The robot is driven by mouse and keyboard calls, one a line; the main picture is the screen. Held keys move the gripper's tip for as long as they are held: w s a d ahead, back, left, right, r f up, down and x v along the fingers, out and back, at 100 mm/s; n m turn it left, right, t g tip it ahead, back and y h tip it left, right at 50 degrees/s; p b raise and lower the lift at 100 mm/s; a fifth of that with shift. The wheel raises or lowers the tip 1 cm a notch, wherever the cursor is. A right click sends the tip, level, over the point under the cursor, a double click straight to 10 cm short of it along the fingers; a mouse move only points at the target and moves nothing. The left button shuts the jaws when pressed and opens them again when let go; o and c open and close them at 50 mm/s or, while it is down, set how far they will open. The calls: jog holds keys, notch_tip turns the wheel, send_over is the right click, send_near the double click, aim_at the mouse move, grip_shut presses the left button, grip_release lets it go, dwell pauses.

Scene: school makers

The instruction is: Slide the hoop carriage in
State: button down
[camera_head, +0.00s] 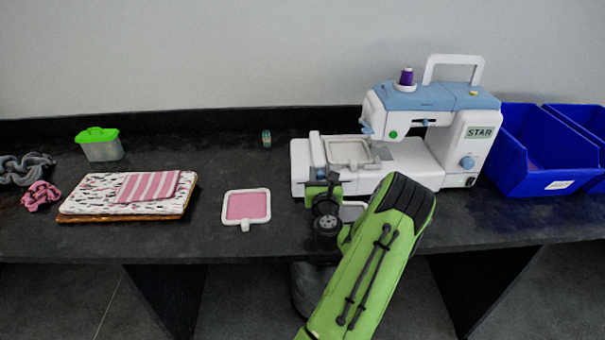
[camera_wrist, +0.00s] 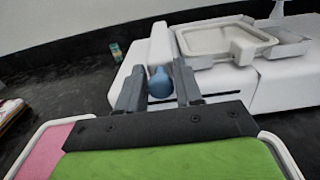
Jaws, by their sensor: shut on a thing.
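The white and blue sewing machine (camera_head: 415,120) stands at the right of the table. A white rectangular hoop (camera_head: 349,140) lies over its bed; it also shows at the upper right of the wrist view (camera_wrist: 205,55). The hoop carriage (camera_head: 316,148) is the upright white part at the bed's left end, also in the wrist view (camera_wrist: 150,50). A blue knob (camera_wrist: 160,83) sits at its near end. My gripper (camera_wrist: 158,90) is shut on this knob, one finger each side. In the head view my gripper (camera_head: 325,185) hides the knob.
A pink-filled white hoop (camera_head: 245,206) lies left of my arm. A white-rimmed piece (camera_head: 353,211) lies partly hidden under my arm. Blue bins (camera_head: 540,150) stand right of the machine. Folded fabric (camera_head: 125,195) and a green-lidded box (camera_head: 102,148) are at the left. A spool (camera_head: 266,139) stands behind.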

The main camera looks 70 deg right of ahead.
aim_at(353, 168)
jog(key=s+d+p, duration=0.1)
jog(key=s, duration=0.2)
jog(key=s+d+p, duration=0.1)
jog(key=s+d, duration=0.1)
jog(key=s, duration=0.1)
jog(key=s+d+p, duration=0.1)
jog(key=s, duration=0.2)
jog(key=shift+d+f+p, duration=0.1)
jog(key=shift+d+p, duration=0.15)
jog(key=shift+p, duration=0.05)
jog(key=shift+w, duration=0.1)
jog(key=c, duration=1)
grip_release()
jog(key=shift+o, duration=0.2)
jog(key=shift+a, duration=0.1)
jog(key=b+v, duration=0.2)
jog(key=v, duration=1.3)
jog(key=shift+a, duration=0.35)
